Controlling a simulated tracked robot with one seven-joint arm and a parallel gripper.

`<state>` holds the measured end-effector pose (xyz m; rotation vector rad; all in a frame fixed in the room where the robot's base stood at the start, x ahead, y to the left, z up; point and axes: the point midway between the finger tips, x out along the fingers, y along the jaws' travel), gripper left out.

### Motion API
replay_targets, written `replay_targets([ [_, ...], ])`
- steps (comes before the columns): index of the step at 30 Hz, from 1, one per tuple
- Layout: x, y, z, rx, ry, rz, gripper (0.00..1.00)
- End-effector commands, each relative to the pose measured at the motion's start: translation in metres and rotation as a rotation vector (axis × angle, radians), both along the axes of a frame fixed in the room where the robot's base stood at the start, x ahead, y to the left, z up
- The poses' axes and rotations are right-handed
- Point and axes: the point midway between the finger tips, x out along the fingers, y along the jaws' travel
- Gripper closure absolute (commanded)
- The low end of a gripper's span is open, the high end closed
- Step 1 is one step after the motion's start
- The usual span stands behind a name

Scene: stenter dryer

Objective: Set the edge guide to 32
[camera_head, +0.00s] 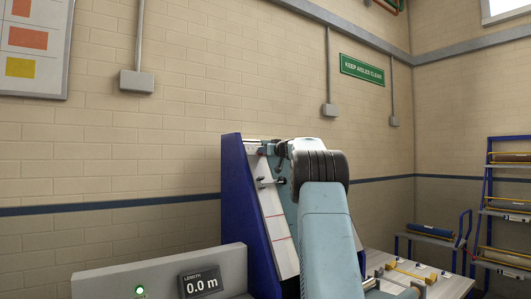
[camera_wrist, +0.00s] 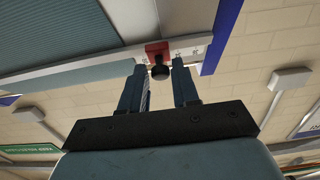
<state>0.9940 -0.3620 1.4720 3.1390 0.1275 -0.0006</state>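The edge guide appears to be the red block (camera_wrist: 157,49) with a round black knob (camera_wrist: 160,72) in the wrist view. It sits on a pale rail (camera_wrist: 188,52) with small marks that are too small to read, so I cannot tell its setting. My gripper (camera_wrist: 158,68) is open, its two fingers apart with the knob showing between their tips. I cannot tell whether the knob is inside the fingers or just beyond them; neither finger visibly touches it. In the head view my arm hides the gripper and the guide.
A machine with a blue side panel (camera_head: 236,190) and a sloped white face stands behind my arm in the head view. A grey console with a length display (camera_head: 200,283) reading 0.0 m is at the lower left. Racks with rolls (camera_head: 506,202) stand at the right.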

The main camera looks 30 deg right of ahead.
Motion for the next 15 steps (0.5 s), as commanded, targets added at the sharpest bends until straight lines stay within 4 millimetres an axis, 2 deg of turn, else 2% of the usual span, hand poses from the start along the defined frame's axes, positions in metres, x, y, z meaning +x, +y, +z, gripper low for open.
replay_targets([
  [1,0.0001,0.0002,0.0000,0.000,0.000,0.000,0.65],
  [5,0.0002,0.0005,0.0000,0.000,0.000,0.000,0.52],
  [15,-0.0041,-0.0005,0.0003,0.001,0.000,-0.001,0.52],
])
